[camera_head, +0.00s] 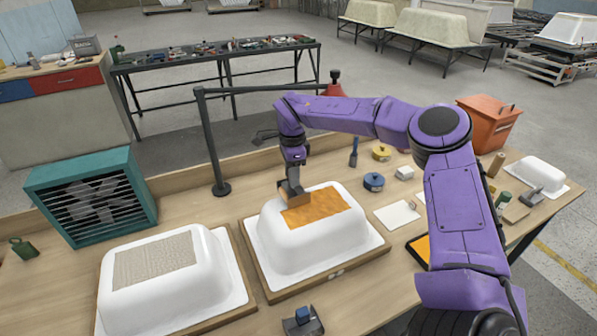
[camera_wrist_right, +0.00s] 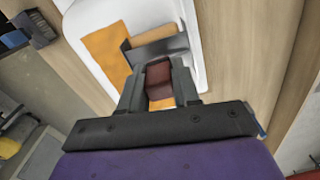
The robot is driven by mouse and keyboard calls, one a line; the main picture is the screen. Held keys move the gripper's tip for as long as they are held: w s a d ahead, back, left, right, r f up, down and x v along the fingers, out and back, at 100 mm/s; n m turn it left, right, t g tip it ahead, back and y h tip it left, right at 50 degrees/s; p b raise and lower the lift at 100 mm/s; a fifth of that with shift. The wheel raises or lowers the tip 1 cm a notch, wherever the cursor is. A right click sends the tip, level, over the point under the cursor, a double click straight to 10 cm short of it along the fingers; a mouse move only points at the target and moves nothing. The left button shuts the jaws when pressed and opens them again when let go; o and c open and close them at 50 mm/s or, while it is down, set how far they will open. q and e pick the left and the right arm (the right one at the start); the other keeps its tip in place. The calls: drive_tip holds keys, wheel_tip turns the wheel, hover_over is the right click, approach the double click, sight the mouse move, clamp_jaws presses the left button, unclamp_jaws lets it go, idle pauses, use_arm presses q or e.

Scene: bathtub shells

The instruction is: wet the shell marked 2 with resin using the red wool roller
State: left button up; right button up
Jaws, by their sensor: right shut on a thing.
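My right gripper (camera_head: 291,184) is shut on the dark red-brown handle (camera_wrist_right: 159,80) of a tool with a grey metal bracket (camera_wrist_right: 158,50) and a tan head. The tool head (camera_head: 294,196) is at the top of the middle white shell (camera_head: 285,245), at the left end of its orange patch (camera_head: 318,207). Contact with the patch cannot be told for sure. A small label (camera_head: 336,273) on the middle shell's base is too small to read. The left white shell (camera_head: 165,295) carries a dry grey woven patch (camera_head: 155,260). My left gripper is not in view.
A black tray with orange liquid (camera_head: 419,246) is right of the middle shell, partly behind my arm. A dark post with a rail (camera_head: 214,150) and a teal fan box (camera_head: 92,195) stand on the left. A blue-topped tool (camera_head: 303,320) lies at the front edge.

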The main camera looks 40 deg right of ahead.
drive_tip(key=shift+w+a, duration=0.2)
drive_tip(key=shift+a, duration=0.65)
drive_tip(key=shift+w+a, duration=0.2)
drive_tip(key=shift+a, duration=0.65)
drive_tip(key=shift+w+a, duration=0.2)
drive_tip(key=shift+a, duration=0.65)
drive_tip(key=shift+w+a, duration=0.2)
drive_tip(key=shift+a, duration=0.45)
wheel_tip(320, 180, up, 6)
drive_tip(key=p, duration=0.6)
drive_tip(key=shift+d, duration=0.1)
